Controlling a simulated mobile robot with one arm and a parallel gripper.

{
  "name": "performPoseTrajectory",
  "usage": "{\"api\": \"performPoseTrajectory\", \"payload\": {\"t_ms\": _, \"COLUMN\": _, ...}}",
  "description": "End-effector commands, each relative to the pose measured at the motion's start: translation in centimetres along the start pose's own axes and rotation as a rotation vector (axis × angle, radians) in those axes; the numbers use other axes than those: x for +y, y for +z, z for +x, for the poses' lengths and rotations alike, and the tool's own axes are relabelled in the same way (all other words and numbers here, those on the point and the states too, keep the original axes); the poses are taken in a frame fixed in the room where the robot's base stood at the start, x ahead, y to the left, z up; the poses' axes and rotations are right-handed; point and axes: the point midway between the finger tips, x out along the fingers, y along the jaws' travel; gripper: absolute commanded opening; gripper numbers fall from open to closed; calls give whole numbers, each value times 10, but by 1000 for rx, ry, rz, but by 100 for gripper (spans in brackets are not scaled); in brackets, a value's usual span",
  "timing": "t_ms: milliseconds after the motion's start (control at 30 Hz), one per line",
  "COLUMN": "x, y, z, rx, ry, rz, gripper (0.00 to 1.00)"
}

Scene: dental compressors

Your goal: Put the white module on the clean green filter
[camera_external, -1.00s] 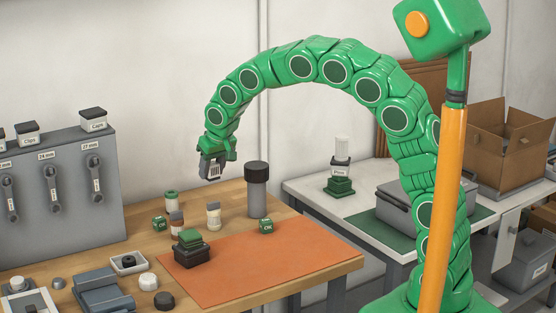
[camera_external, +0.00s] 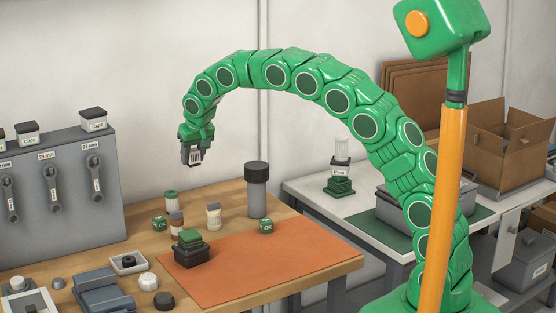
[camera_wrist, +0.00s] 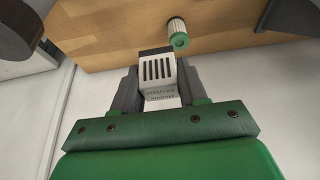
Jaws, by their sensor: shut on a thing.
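My gripper (camera_external: 191,157) is shut on the white module (camera_wrist: 158,72), a pale block with dark slots in its face. It holds the module in the air above the back of the wooden workbench. The clean green filter (camera_external: 172,201), a small white pleated cylinder with a green end, stands upright on the bench, lower and to the left of the gripper. In the wrist view the filter (camera_wrist: 177,33) is just beyond the module, slightly right, and apart from it.
A brownish filter (camera_external: 177,224), a cream filter (camera_external: 213,215) and green OK cubes (camera_external: 266,227) stand nearby. A tall grey cylinder (camera_external: 257,190) with a dark cap stands to the right. A grey tool panel (camera_external: 60,195) rises at left. The orange mat (camera_external: 270,262) is largely clear.

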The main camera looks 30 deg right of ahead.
Motion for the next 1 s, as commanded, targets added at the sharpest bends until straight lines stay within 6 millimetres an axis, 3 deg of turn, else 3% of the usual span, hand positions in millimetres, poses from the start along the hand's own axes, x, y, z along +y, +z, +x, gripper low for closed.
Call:
{"api": "performPoseTrajectory", "payload": {"t_ms": 567, "x": -20, "y": -37, "z": 43, "rx": -1, "ry": -1, "rz": 0, "gripper": 12}}
{"api": "performPoseTrajectory", "payload": {"t_ms": 1000, "x": -31, "y": -50, "z": 91, "rx": -1, "ry": 0, "rz": 1, "gripper": 12}}
